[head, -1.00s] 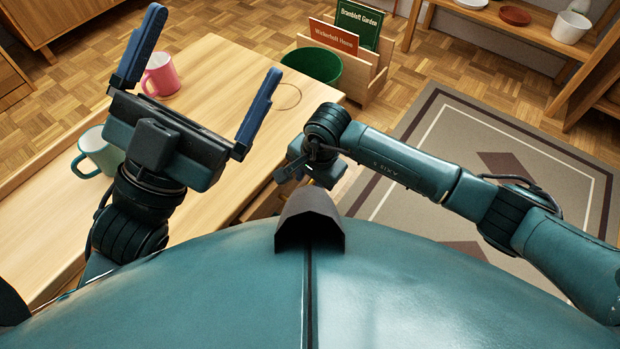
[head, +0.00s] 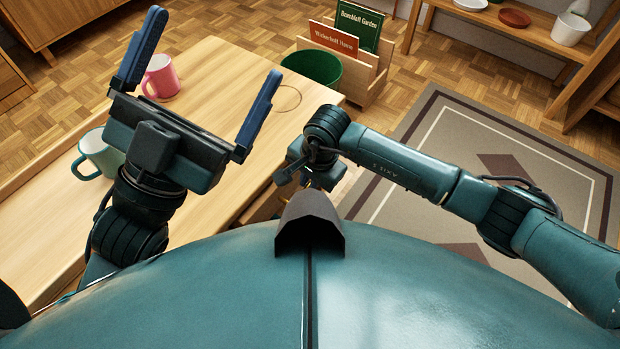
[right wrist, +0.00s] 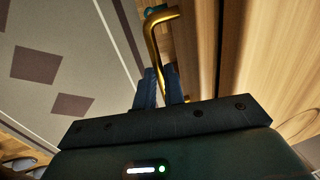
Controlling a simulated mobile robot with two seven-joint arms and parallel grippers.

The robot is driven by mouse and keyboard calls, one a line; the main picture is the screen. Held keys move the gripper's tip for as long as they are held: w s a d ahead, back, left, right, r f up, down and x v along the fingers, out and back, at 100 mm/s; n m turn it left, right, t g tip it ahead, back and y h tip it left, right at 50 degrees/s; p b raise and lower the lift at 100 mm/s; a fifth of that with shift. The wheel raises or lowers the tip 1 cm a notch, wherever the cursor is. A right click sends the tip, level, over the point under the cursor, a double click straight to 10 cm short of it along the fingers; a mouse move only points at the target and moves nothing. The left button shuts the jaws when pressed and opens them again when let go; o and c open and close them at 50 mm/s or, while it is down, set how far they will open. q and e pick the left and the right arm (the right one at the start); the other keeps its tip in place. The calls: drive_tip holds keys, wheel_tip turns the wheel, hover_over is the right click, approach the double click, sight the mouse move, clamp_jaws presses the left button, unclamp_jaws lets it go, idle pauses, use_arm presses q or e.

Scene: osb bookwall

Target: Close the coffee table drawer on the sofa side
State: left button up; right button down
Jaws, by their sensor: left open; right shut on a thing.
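The wooden coffee table (head: 225,80) fills the left of the head view. A bent brass drawer handle (right wrist: 164,38) shows in the right wrist view, in front of a wooden face (right wrist: 197,40). My right gripper (right wrist: 162,80) is shut on this handle. In the head view my right wrist (head: 312,165) is low beside the table's right edge, and its fingers are hidden. The drawer is mostly hidden under the tabletop, so how far it stands out cannot be told. My left gripper (head: 214,44) is open and empty above the tabletop.
A pink mug (head: 162,77) and a teal mug (head: 98,155) stand on the table near my left gripper. Beyond are a wooden book box (head: 368,88) and a shelf (head: 500,18). The rug (head: 440,110) on the right is clear.

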sight(296, 181)
drive_tip(key=shift+w+a, duration=0.95)
drive_tip(key=shift+a, duration=0.3)
drive_tip(key=c, duration=1.5)
unclamp_jaws()
